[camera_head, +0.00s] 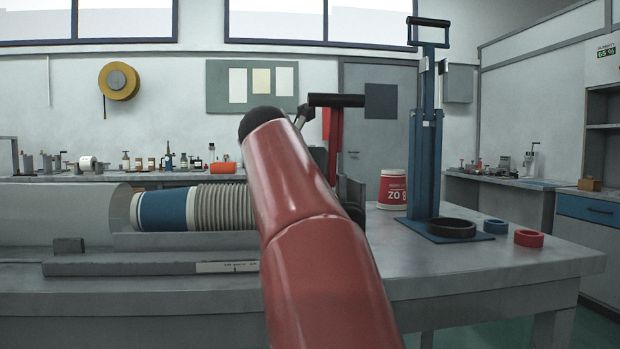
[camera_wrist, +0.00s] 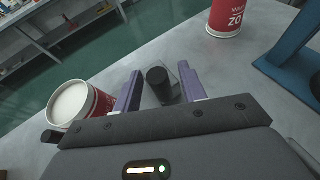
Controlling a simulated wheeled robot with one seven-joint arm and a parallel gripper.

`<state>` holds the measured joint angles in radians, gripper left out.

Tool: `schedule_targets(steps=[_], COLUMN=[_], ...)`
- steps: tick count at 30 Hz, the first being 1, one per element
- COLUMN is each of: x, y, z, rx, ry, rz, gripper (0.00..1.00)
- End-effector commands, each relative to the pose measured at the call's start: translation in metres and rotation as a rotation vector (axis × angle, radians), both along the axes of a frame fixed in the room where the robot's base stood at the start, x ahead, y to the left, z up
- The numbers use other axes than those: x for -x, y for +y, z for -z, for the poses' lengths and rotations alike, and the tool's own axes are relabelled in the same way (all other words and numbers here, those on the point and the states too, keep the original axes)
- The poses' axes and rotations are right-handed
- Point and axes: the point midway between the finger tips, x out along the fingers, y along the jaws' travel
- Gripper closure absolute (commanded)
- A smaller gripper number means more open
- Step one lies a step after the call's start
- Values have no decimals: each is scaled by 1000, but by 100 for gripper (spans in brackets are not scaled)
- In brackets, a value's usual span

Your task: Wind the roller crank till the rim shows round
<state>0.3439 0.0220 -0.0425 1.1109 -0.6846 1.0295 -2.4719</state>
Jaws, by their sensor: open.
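In the wrist view my gripper (camera_wrist: 159,70) has its two purple fingers apart. A black cylindrical grip (camera_wrist: 158,84), apparently the crank's handle, shows in the gap between them, and I see no finger closed on it. A red paper cup (camera_wrist: 101,104) with a pale round end sits left of the fingers. In the head view my red arm hides my gripper and most of the roller station. A red post (camera_head: 335,150) with a black horizontal handle (camera_head: 337,100) stands just right of the arm.
A stack of nested cups (camera_head: 222,206) lies in a trough at left. A blue press (camera_head: 425,150) stands at right, with a dark ring (camera_head: 451,228) at its base and a red ring (camera_head: 528,238) beside it. A red cup (camera_head: 392,188) stands behind. The table's front right is clear.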

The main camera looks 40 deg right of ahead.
Motion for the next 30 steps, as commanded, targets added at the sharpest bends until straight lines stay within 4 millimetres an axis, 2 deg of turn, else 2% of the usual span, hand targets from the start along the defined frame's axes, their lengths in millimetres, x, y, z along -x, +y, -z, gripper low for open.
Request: schedule_targets(steps=[4,12,14,20,30], x=[0,0,0,-3,-9], y=[0,0,0,2,7], z=[0,0,0,-2,-2], rx=[0,0,0,-6,-2], ry=[0,0,0,9,6], rz=[0,0,0,46,260], gripper=[59,94,100,100,100])
